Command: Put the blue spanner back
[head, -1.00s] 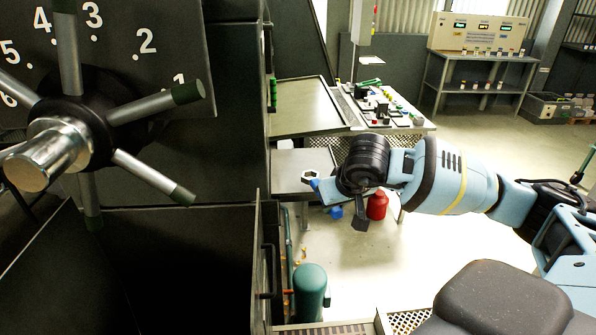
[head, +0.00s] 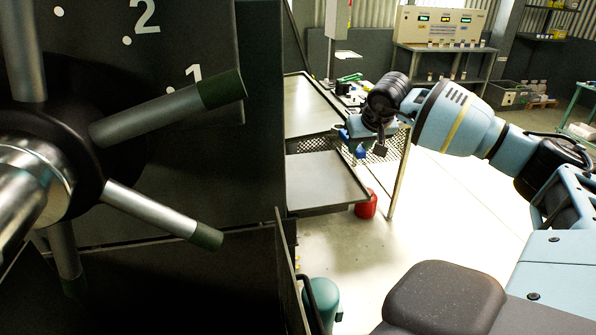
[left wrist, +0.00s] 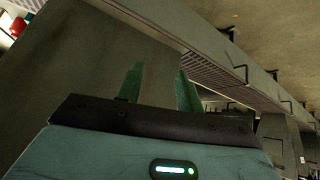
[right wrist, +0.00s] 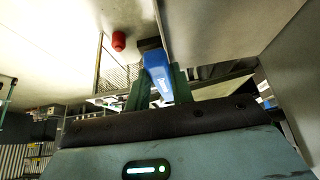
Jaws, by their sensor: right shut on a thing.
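My right gripper (right wrist: 160,88) is shut on the blue spanner (right wrist: 158,75), whose blue handle stands between the two green fingers in the right wrist view. In the head view my right gripper (head: 362,138) is in front of the metal shelves, and only small blue parts of the spanner (head: 360,151) show beside it. The spanner's far end is mostly hidden there. My left gripper (left wrist: 158,88) shows only in the left wrist view. Its two green fingers are apart with nothing between them.
A dark machine with a large spoked handwheel (head: 60,150) and number dial fills the left. A lower metal tray (head: 325,182) and an upper one (head: 308,105) stand beside it. A red container (head: 367,206) is beneath. A green cylinder (head: 322,298) stands near front.

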